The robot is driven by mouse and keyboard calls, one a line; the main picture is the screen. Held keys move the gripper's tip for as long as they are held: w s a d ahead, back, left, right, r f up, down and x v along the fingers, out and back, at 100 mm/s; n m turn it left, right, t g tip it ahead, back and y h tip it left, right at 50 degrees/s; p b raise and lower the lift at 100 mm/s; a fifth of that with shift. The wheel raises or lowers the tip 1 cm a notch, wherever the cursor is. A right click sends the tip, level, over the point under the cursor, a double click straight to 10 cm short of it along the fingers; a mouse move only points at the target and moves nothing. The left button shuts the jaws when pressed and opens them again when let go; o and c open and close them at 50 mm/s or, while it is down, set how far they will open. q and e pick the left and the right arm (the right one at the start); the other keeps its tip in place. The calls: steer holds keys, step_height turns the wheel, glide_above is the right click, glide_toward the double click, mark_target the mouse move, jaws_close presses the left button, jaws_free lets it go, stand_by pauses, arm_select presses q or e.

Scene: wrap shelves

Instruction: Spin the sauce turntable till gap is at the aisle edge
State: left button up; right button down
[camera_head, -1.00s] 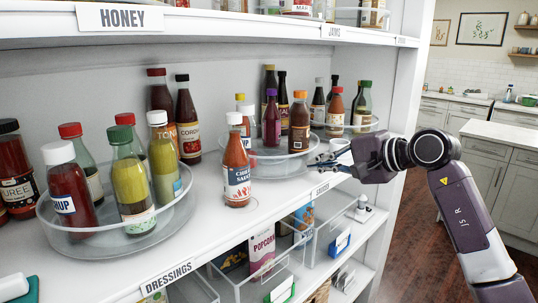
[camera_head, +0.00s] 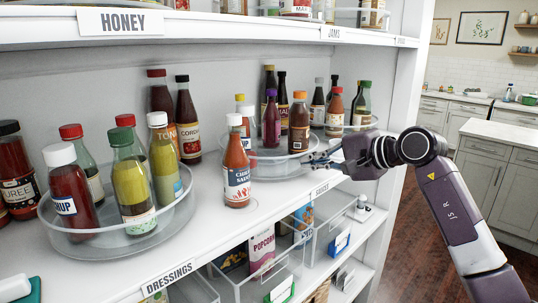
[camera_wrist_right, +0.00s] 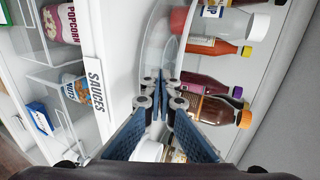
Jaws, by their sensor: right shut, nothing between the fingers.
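The sauce turntable (camera_head: 280,168) is a clear round tray above the SAUCES label. A purple-capped bottle (camera_head: 271,122), an orange-capped bottle (camera_head: 299,128) and a yellow-capped bottle stand on its back and right parts. Its front part near the shelf edge looks bare, though the chili sauce bottle (camera_head: 237,172) partly hides its left side. My right gripper (camera_head: 318,160) is at the turntable's right front rim. In the right wrist view its fingers (camera_wrist_right: 160,84) are shut and empty, close to the clear rim (camera_wrist_right: 154,48); contact cannot be told. My left gripper is not in view.
The chili sauce bottle stands on the shelf, left of the turntable. Another loaded turntable (camera_head: 85,245) is further left. More bottles stand at the back right. The shelf above (camera_head: 230,25) limits height. Clear bins with boxes fill the shelf below. The aisle floor is free.

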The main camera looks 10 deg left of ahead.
steer(key=shift+w+d, duration=0.6)
steer(key=shift+w, duration=0.05)
steer(key=shift+w+d, duration=0.1)
steer(key=shift+w, duration=0.1)
steer(key=shift+s+d+f, duration=0.15)
steer(key=shift+d+f, duration=0.05)
steer(key=shift+d, duration=0.2)
steer(key=shift+s+d+b, duration=0.15)
steer(key=shift+d+b, duration=0.05)
steer(key=shift+b, duration=0.2)
steer(key=shift+s+d+r+b, duration=0.15)
steer(key=shift+s+d+b, duration=0.3)
steer(key=shift+d, duration=0.45)
